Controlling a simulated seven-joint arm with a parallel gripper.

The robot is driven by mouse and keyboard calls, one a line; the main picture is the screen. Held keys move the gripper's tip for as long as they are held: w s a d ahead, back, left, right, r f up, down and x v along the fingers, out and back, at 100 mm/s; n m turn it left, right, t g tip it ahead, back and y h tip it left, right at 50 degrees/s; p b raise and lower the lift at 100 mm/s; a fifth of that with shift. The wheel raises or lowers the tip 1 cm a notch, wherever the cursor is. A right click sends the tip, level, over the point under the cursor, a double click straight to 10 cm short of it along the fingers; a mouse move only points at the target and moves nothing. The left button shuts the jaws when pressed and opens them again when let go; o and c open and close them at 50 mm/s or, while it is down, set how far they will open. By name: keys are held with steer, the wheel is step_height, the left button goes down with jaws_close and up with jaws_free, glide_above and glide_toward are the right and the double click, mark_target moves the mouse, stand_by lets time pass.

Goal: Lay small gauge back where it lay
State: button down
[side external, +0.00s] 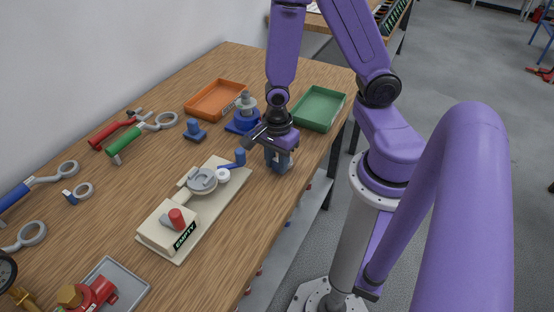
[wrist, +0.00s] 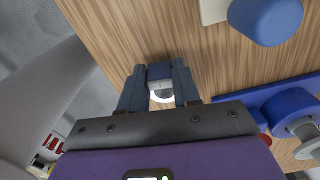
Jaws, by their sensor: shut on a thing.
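My gripper (side external: 279,165) points down low over the wooden table, right of the beige valve board (side external: 208,225), near the table's right edge. In the wrist view my gripper (wrist: 159,88) is shut on a small piece with a dark blue-grey block and a white round face, which I take to be the small gauge (wrist: 161,92). The fingers mostly hide it in the side view. I cannot tell whether it touches the table.
The board carries a grey valve, a blue handle (side external: 240,157) and a red knob (side external: 177,219). A blue stand with a grey fitting (side external: 244,116) is close behind my gripper. Green (side external: 319,109) and orange (side external: 215,100) trays stand farther back. Wrenches lie at the left.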

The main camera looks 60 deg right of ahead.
steer(key=shift+f, duration=0.35)
steer(key=c, duration=0.7)
jaws_free()
steer(key=shift+c, duration=0.2)
step_height(320, 180, up, 17)
steer(key=s+a+n, duration=0.2)
steer(key=s+n, duration=0.2)
steer(key=n, duration=1.2)
steer(key=s+a+n, duration=0.3)
steer(key=s+n, duration=0.2)
steer(key=n, duration=1.1)
steer(key=shift+s+r, duration=0.2)
steer(key=shift+s, duration=0.1)
